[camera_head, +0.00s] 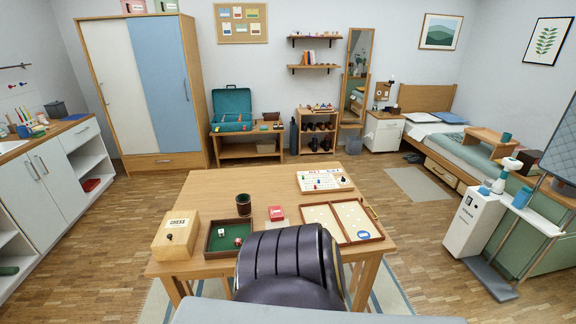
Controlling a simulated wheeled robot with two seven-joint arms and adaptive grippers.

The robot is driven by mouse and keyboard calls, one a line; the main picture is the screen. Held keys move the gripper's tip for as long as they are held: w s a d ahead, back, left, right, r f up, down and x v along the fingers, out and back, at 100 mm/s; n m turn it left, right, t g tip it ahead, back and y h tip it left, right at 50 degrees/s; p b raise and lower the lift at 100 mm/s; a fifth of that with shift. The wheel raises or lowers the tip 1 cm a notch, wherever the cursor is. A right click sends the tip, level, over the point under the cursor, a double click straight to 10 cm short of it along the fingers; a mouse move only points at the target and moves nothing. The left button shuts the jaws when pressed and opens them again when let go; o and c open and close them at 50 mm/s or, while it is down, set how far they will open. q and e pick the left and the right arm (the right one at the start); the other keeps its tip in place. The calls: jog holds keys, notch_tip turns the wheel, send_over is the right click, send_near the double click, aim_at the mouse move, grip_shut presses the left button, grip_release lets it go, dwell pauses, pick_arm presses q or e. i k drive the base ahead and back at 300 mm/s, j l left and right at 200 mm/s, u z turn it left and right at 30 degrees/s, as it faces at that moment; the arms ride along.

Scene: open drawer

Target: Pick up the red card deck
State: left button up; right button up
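The red card deck (277,212) is a small red box near the middle of the wooden table (215,185). It lies between a green-lined tray and an open folding board, just behind the top of the dark chair. A pale flat piece shows at its front edge; I cannot tell what it is. Neither of my grippers is in view.
On the table are a wooden chess box (176,237), a dice tray (208,248), a dark cup (243,204), a folding board (308,214) and a white game board (324,181). The back left tabletop is clear.

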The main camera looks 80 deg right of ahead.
aim_at(276, 214)
jog(key=z, duration=2.65)
